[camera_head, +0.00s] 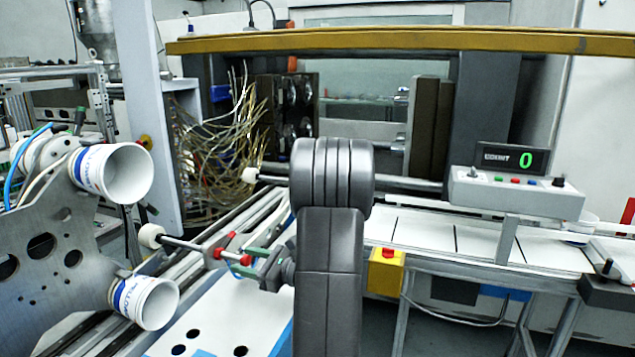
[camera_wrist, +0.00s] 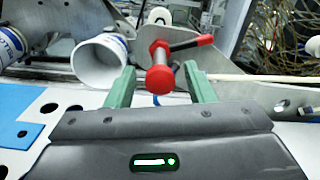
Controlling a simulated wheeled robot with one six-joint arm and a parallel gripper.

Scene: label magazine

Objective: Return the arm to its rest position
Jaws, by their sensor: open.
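My gripper (camera_head: 250,262) is in the lower middle of the head view, left of my grey arm. In the wrist view its two green fingers (camera_wrist: 159,70) stand wide apart with nothing clamped. A red knob (camera_wrist: 160,78) on a grey metal bracket (camera_wrist: 178,37) shows in the gap between the fingers, apart from both. I cannot tell how deep it sits between them. A second red-ended grip (camera_wrist: 205,40) is up and right of it. In the head view the red knob (camera_head: 213,256) is just left of the fingers. My arm hides part of the scene behind it.
White cups (camera_head: 113,172) with blue print sit on a metal plate (camera_head: 45,235) at left. A white panel with holes (camera_head: 225,315) lies below my gripper. A yellow button box (camera_head: 385,272), a conveyor (camera_head: 480,243) and a counter reading 0 (camera_head: 512,158) are at right. A yellow beam (camera_head: 400,38) crosses above.

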